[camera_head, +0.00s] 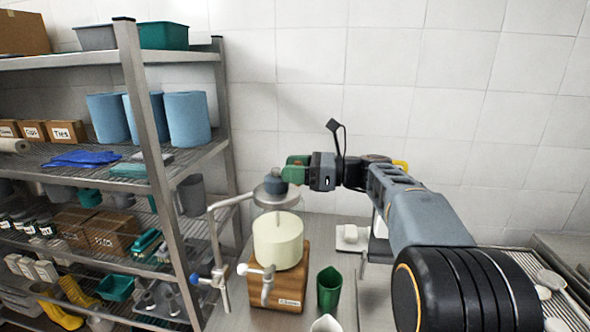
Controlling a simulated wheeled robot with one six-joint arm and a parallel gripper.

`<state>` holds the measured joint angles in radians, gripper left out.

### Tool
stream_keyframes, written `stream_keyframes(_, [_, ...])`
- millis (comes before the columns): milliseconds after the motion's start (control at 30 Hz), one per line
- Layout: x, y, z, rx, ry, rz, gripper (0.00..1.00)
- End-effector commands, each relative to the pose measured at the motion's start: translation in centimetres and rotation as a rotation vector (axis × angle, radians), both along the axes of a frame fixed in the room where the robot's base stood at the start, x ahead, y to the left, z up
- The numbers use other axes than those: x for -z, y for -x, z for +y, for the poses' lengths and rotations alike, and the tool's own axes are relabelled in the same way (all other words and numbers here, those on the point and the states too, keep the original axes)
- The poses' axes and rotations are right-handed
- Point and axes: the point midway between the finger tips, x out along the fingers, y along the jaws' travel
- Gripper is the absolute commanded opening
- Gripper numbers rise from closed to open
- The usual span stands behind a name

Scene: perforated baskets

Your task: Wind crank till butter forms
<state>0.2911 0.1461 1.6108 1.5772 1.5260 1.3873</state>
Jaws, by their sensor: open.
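A churn stands on the steel counter. It has a pale cream cylinder (278,246) on a wooden base (292,288) and a grey metal lid with a dark knob-like top (275,181). My gripper (292,170), with green fingers, is open just above and right of the lid's dark top. I cannot tell whether they touch. The inside of the cylinder shows only as pale cream colour.
A green cup (329,289) stands right of the wooden base, with a white vessel (326,324) in front. A white item (351,238) sits behind. A metal shelf rack (155,150) with blue rolls and boxes rises close at the left. My arm spans the right side.

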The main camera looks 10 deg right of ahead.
Motion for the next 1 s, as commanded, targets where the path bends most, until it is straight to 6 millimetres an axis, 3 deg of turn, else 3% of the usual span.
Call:
stream_keyframes(267, [-0.1,0.3,-1.0,0.005,0.0,-0.003,0.52])
stream_keyframes(700, [0.1,3.1,-9.0,0.006,-0.001,-0.001,0.52])
stream_keyframes(1000, [0.0,4.4,-12.4,0.002,0.0,-0.001,0.52])
